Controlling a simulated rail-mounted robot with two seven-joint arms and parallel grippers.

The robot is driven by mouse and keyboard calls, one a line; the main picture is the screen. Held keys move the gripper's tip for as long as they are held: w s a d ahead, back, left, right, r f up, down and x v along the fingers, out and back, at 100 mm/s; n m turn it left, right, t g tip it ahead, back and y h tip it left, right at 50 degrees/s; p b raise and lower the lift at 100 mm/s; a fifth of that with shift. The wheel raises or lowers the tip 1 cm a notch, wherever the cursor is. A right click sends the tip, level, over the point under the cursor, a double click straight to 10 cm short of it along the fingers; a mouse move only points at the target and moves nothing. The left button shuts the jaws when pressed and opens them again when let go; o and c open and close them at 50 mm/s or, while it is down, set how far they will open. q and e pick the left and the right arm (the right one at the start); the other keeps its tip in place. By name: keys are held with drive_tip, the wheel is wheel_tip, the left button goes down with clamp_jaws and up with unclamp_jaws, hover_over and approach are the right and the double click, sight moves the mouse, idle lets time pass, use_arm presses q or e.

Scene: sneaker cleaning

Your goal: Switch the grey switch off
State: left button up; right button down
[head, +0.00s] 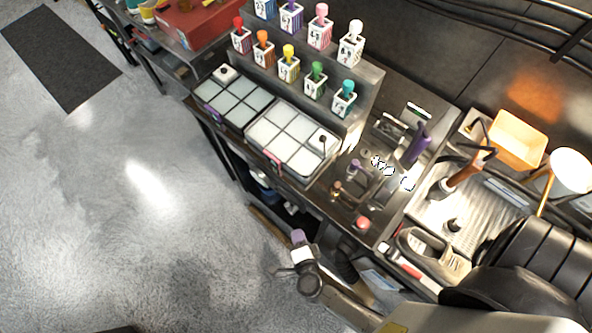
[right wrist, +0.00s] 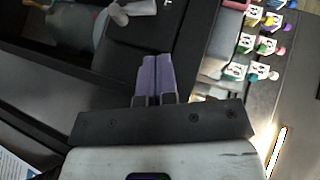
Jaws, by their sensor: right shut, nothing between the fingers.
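I cannot make out the grey switch for certain in either view. My right gripper (head: 298,237) is in front of the workbench's front edge in the head view, beside the bench and apart from the things on it. In the right wrist view its purple fingers (right wrist: 154,78) are pressed together with nothing between them. A dark bench or shelf surface lies beyond the fingertips. My left gripper is not in view.
The workbench holds two trays of pale squares (head: 232,100), several boxes with coloured stoppers (head: 289,66), small tools and a red-topped jar (head: 362,223). Open floor (head: 120,220) lies left.

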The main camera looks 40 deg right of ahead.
drive_tip(key=shift+s+a+r, duration=0.25)
drive_tip(key=shift+s+a, duration=0.05)
drive_tip(key=shift+s, duration=0.3)
drive_tip(key=w+a+r+n+y, duration=0.2)
drive_tip(key=r+n+y, duration=0.35)
drive_tip(key=n, duration=0.25)
drive_tip(key=w+a+r+n+y, duration=0.1)
drive_tip(key=a+r+n+y, duration=0.1)
drive_tip(key=r+n+y, duration=0.45)
drive_tip(key=s+d+r+n+g+h+p, duration=0.1)
drive_tip(key=s+d+r+n+g+h, duration=0.15)
drive_tip(key=s+d+n+g, duration=0.35)
drive_tip(key=s+d+r+n+g+h, duration=0.1)
drive_tip(key=s+d+n+g+h, duration=0.2)
drive_tip(key=d, duration=0.4)
wheel_tip(320, 180, up, 14)
drive_tip(key=s+m+p, duration=0.1)
drive_tip(key=p, duration=1.2)
drive_tip(key=shift+f+p, duration=0.2)
drive_tip(key=shift+p, duration=0.2)
